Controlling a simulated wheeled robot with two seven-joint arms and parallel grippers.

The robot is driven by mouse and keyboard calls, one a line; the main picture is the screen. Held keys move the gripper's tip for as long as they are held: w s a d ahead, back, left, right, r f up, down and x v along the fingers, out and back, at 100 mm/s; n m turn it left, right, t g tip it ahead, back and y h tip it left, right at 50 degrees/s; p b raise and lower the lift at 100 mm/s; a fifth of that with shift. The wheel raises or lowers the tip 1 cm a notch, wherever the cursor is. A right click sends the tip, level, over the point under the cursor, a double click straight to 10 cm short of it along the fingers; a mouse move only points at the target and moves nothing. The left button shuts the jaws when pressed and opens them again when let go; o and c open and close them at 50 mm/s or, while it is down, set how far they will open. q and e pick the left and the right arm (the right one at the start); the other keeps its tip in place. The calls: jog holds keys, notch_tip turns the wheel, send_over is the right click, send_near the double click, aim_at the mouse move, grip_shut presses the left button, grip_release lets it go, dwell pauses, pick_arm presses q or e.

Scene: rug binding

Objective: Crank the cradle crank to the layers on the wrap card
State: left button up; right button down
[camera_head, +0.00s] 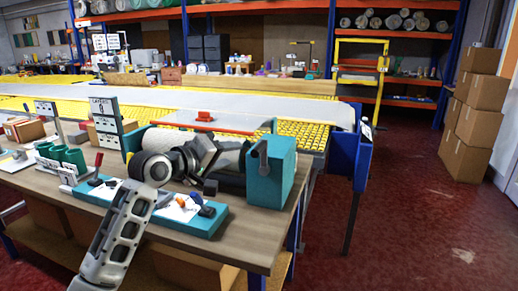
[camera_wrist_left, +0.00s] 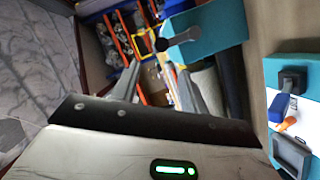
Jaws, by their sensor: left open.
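The teal cradle end block (camera_head: 280,172) stands at the bench's right end, with the dark cradle crank (camera_head: 263,152) on its near face. In the left wrist view the crank (camera_wrist_left: 178,38) shows as a grey bar with a dark knob on the teal block (camera_wrist_left: 218,30). The wrap card (camera_head: 104,110) stands upright at the left behind the bench; its heading seems to read "LAYERS", with a small figure below. My left gripper (camera_head: 202,154) is open and empty, left of the crank and apart from it. Its fingers also show in the wrist view (camera_wrist_left: 158,85). My right gripper is out of view.
A teal tray (camera_head: 205,222) with small tools lies at the bench's front edge. A pale roll (camera_head: 160,138) lies in the cradle behind my gripper. Teal cups (camera_head: 70,157) stand at the left. A blue bin (camera_head: 350,140) hangs right of the yellow table.

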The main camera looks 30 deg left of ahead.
aim_at(260, 149)
pick_arm(q)
jog(key=x, duration=1.2)
jog(key=shift+w+f+p, duration=0.2)
jog(key=shift+w+p, duration=0.1)
jog(key=shift+p, duration=0.1)
grip_shut()
jog(key=shift+d, duration=0.1)
